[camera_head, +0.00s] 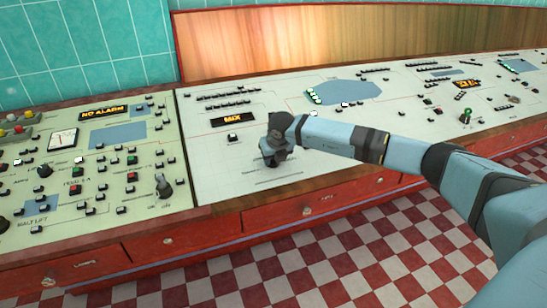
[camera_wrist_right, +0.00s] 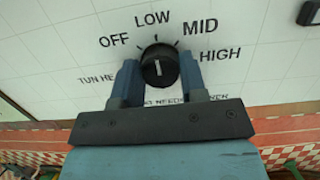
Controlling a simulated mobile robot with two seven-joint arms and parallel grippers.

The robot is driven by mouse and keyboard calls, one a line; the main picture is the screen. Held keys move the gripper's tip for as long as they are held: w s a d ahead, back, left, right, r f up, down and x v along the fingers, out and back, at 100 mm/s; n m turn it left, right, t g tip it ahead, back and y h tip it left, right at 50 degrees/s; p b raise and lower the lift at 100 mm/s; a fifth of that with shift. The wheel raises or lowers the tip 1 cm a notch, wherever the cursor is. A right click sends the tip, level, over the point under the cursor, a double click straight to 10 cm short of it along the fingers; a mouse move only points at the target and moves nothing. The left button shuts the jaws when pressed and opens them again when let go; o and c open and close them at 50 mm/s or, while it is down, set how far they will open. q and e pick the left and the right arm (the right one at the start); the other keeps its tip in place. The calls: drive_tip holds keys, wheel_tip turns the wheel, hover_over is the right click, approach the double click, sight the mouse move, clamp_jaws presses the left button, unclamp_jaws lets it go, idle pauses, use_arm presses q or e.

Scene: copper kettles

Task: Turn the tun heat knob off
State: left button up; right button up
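The tun heat knob (camera_wrist_right: 157,69) is a round black dial with a short white mark in the right wrist view. OFF, LOW, MID and HIGH are printed in an arc around it; the mark points up, roughly toward LOW. My right gripper (camera_head: 271,159) is at the control panel (camera_head: 215,175) in the head view, hiding the knob there. In the wrist view its two fingers stand on either side of the knob, very close to it. I cannot tell whether they press on it. My left gripper is not in view.
Left of my gripper are a lit MIX display (camera_head: 234,121) and a grey lever-like control (camera_head: 163,187). A NO ALARM display (camera_head: 103,113) and several buttons fill the left panel. Red drawers (camera_head: 300,208) run below the panel edge. The checkered floor (camera_head: 330,270) in front looks clear.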

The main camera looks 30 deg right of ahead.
drive_tip(key=shift+c, duration=1)
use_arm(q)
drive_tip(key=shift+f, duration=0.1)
use_arm(e)
drive_tip(key=shift+n+b, duration=0.35)
drive_tip(key=shift+n, duration=0.85)
drive_tip(key=n+y, duration=0.1)
drive_tip(key=n, duration=0.2)
drive_tip(key=shift+b, duration=0.35)
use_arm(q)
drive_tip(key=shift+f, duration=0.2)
use_arm(e)
drive_tip(key=shift+n+y, duration=0.3)
drive_tip(key=shift+n, duration=1.4)
drive_tip(key=o, duration=0.9)
drive_tip(key=shift+r, duration=0.1)
